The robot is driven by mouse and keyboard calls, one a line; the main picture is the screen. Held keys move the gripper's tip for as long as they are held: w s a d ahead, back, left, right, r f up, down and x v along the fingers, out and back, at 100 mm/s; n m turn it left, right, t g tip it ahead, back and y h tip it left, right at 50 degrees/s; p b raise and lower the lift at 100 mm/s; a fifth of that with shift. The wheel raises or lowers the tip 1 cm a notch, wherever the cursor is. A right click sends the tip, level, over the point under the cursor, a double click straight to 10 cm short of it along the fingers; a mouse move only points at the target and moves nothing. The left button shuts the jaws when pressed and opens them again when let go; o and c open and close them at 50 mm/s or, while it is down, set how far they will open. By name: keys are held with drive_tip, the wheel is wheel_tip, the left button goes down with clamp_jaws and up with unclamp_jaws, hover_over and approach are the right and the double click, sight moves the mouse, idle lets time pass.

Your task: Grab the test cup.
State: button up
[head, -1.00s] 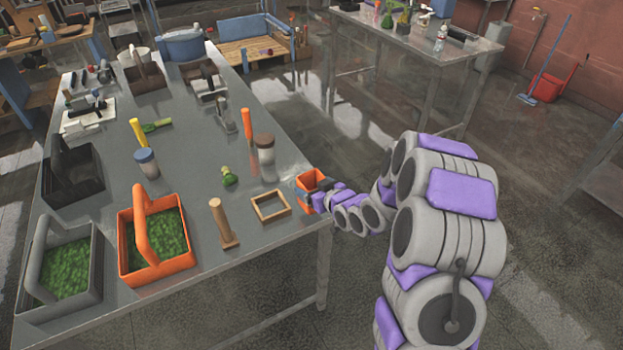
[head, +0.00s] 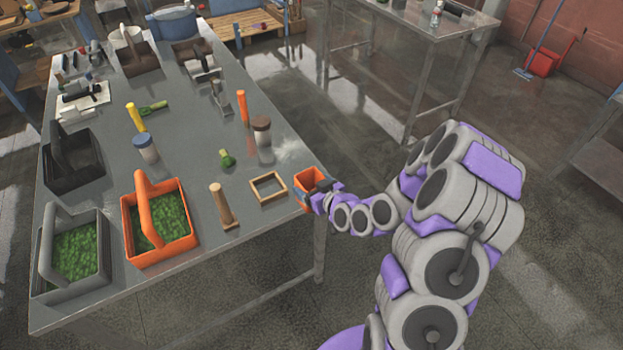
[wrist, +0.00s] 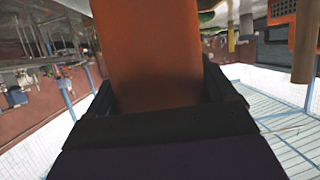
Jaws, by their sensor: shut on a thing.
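The test cup appears to be the orange, open-topped cup (head: 311,178) at the right edge of the grey metal table (head: 190,190). My gripper (head: 308,196) is shut on it from the right side. In the wrist view the orange cup wall (wrist: 150,55) fills the middle between the dark fingers of my gripper (wrist: 155,105). The cup looks upright. I cannot tell whether its base touches the table, since my gripper hides its lower part.
A small wooden frame (head: 268,199) lies just left of the cup. Open floor (head: 360,120) lies right of the table.

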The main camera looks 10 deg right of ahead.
drive_tip(key=p, duration=0.3)
drive_tip(key=shift+s+d+r, duration=0.1)
drive_tip(key=shift+s+r, duration=0.05)
drive_tip(key=shift+s+p, duration=0.1)
drive_tip(key=shift+p, duration=0.5)
drive_tip(key=p, duration=0.2)
drive_tip(key=shift+s+r+p, duration=0.15)
drive_tip(key=shift+s+p, duration=0.15)
drive_tip(key=shift+p, duration=0.1)
drive_tip(key=s+p, duration=0.1)
drive_tip(key=p, duration=0.2)
drive_tip(key=shift+s+a+p, duration=0.25)
drive_tip(key=shift+p, duration=0.25)
